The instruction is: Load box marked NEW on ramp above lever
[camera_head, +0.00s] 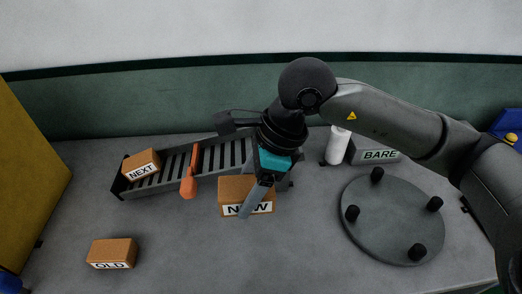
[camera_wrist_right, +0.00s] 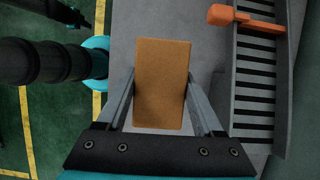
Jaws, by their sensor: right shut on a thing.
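The orange-brown box marked NEW (camera_head: 233,188) is at the middle of the table, in front of the ramp. My right gripper (camera_head: 252,202) comes down over it from above and is shut on it. In the right wrist view the box (camera_wrist_right: 162,60) sits between the two fingers. I cannot tell whether its underside touches the table. The slatted ramp (camera_head: 172,183) lies behind and to the left of it. The orange lever (camera_head: 189,184) crosses the ramp and also shows in the right wrist view (camera_wrist_right: 245,18). My left gripper is not seen.
A box marked OLD (camera_head: 112,252) lies on the table at front left.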

